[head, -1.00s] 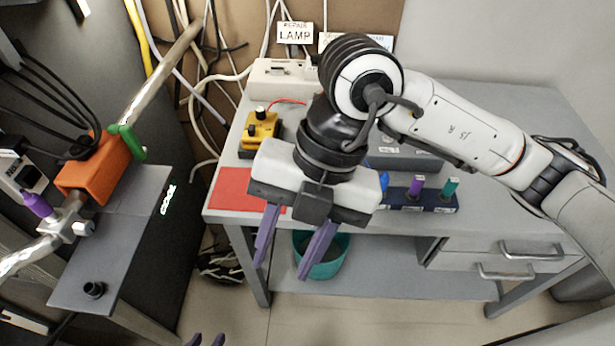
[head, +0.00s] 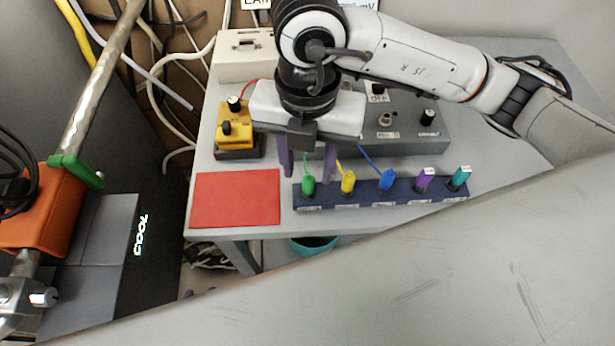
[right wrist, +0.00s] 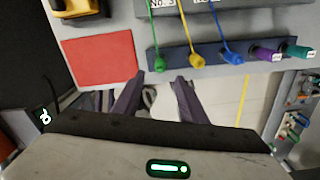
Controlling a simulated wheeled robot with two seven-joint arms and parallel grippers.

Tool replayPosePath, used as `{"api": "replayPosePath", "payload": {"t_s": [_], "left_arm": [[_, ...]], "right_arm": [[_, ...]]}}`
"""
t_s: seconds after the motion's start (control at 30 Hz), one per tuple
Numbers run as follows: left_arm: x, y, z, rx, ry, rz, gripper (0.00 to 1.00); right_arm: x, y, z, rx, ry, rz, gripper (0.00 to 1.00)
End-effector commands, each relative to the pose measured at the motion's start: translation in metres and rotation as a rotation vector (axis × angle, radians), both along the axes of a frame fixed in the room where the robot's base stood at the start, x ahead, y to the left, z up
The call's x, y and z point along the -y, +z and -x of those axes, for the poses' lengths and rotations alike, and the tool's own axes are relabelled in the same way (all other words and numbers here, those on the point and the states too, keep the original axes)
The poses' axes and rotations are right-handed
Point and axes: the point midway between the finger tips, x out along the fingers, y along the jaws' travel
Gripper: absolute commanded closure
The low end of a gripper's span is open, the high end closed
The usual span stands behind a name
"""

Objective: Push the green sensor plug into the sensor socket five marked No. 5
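The green sensor plug (head: 309,186), with a green cable, stands upright at the left end of a dark blue strip (head: 408,199). It also shows in the right wrist view (right wrist: 159,64), just beyond the fingertips. My right gripper (head: 307,170) is open, its two purple fingers apart with nothing between them; the plug lines up with the gap in both views. The right wrist view also shows the open fingers (right wrist: 158,80). My left gripper is out of view. I cannot make out a socket marked No. 5.
Yellow (head: 348,182), blue (head: 387,180), purple (head: 424,180) and teal (head: 459,179) plugs stand along the strip. A grey control box (head: 408,130) is behind. A red mat (head: 236,199) and yellow device (head: 237,128) are left. A large pale surface covers the lower right.

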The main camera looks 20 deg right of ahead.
Motion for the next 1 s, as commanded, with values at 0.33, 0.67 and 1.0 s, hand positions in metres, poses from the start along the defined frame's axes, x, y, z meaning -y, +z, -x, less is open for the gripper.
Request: {"api": "replayPosePath", "payload": {"t_s": [0.33,0.67,1.0], "left_arm": [[0.000,0.005,0.001,-0.001,-0.001,0.001,0.69],[0.001,0.011,-0.010,0.021,-0.001,0.002,0.69],[0.001,0.011,-0.009,0.020,-0.001,0.003,0.69]], "right_arm": [[0.004,-0.041,-0.005,-0.003,-0.002,0.001,0.62],[0.003,-0.056,-0.006,0.001,0.000,-0.001,0.62],[0.003,-0.055,-0.006,0.001,0.000,-0.001,1.00]]}}
